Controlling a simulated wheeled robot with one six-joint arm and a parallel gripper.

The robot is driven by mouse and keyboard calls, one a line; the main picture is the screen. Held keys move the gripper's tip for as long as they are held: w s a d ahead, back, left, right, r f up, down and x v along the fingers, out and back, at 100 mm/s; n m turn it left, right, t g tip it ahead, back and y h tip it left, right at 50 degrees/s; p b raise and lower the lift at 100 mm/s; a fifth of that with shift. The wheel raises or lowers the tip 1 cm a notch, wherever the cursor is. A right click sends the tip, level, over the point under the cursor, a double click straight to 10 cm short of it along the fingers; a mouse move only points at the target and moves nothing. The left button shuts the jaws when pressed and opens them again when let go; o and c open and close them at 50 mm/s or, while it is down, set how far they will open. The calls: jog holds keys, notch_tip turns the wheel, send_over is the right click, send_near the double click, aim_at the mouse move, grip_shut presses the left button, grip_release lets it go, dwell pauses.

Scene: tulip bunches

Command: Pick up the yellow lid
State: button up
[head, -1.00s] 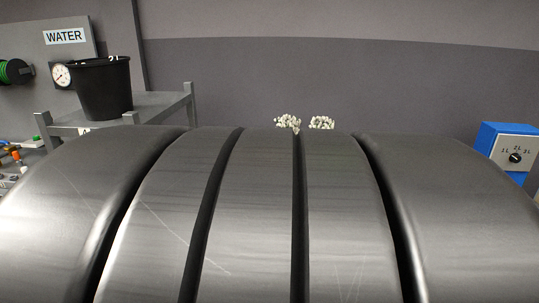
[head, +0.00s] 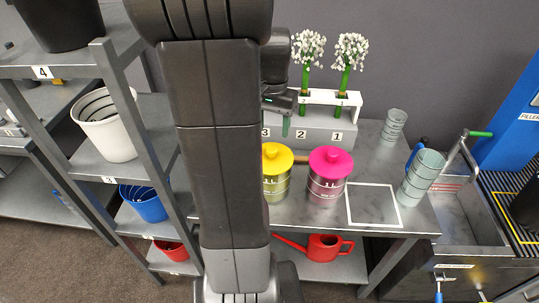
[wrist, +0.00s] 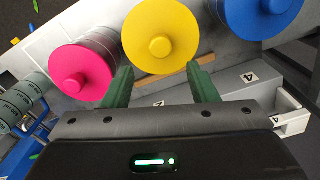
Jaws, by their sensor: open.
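The yellow lid (head: 277,157) is round with a knob and sits on a metal can (head: 276,190) on the grey bench, partly hidden by my arm in the head view. In the wrist view the yellow lid (wrist: 148,30) lies just beyond my fingertips, top facing the camera. My gripper (wrist: 160,78) is open and empty, its two green fingers spread wide below the lid's lower edge in the picture. In the head view my gripper (head: 286,122) is above and behind the lid, with one green finger showing. It looks apart from the lid.
A pink lid (head: 331,160) on its can stands just right. A blue lid (wrist: 262,12) is at the other side in the wrist view. White flowers (head: 350,50) stand in a numbered rack (head: 310,127) behind. A white-outlined square (head: 374,205) on the bench is empty.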

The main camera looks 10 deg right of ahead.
aim_at(272, 149)
notch_tip(272, 149, down, 8)
jog(key=shift+s+a+r, duration=0.1)
jog(key=shift+a+r, duration=0.05)
jog(key=shift+r, duration=0.1)
jog(key=shift+c, duration=0.2)
jog(key=c, duration=1)
